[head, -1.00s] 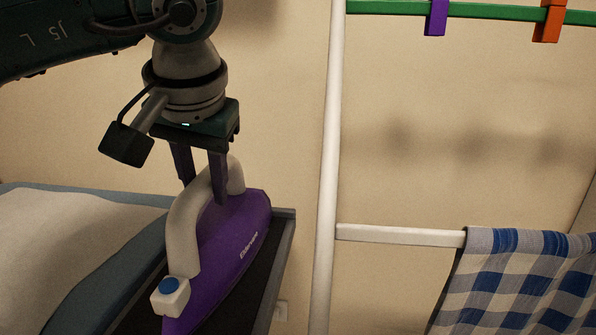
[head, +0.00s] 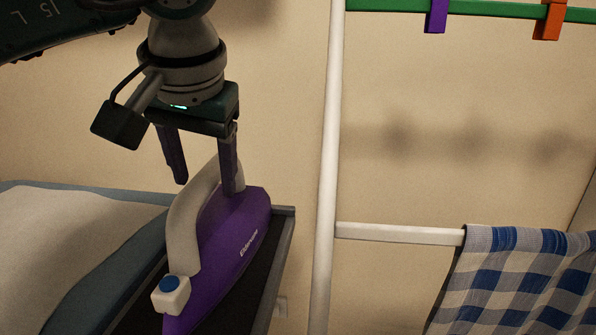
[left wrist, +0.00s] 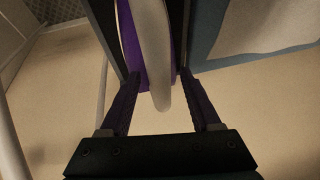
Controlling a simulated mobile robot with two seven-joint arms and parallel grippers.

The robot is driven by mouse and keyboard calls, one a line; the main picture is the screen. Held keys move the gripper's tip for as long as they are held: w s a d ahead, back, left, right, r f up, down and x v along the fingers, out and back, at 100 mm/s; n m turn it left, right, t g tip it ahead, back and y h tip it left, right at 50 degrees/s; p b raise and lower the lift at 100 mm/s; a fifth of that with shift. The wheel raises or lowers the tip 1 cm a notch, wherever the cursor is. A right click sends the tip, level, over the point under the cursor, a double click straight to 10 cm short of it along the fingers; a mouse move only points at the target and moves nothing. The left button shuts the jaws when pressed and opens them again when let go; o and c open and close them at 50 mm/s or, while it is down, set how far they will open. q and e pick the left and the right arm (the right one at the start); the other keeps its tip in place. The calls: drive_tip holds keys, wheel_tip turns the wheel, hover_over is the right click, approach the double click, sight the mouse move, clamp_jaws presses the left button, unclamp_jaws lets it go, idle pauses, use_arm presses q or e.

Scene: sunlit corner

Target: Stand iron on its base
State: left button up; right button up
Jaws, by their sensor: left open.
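The iron (head: 232,240) has a purple body, a light grey handle and a blue button on a white block near its front. It rests on a dark tray (head: 262,290) at the end of the ironing board. My left gripper (head: 205,185) is open, with its fingers spread on either side of the handle's far end. In the left wrist view the grey handle (left wrist: 152,50) runs between the open fingers (left wrist: 155,82), apart from both. Part of the iron's lower front is cut off by the head view's bottom edge. My right gripper is not in view.
The ironing board (head: 70,250) with a pale cover lies at the left. A white drying-rack post (head: 325,170) stands close to the right of the iron. A blue checked cloth (head: 515,280) hangs on its rail. Purple and orange pegs clip the green bar above.

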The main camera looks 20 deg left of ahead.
use_arm(q)
drive_tip(key=p+v, duration=0.1)
drive_tip(key=v, duration=0.9)
drive_tip(key=shift+r, duration=0.35)
drive_tip(key=shift+s+d+f, duration=0.1)
drive_tip(key=shift+s, duration=0.05)
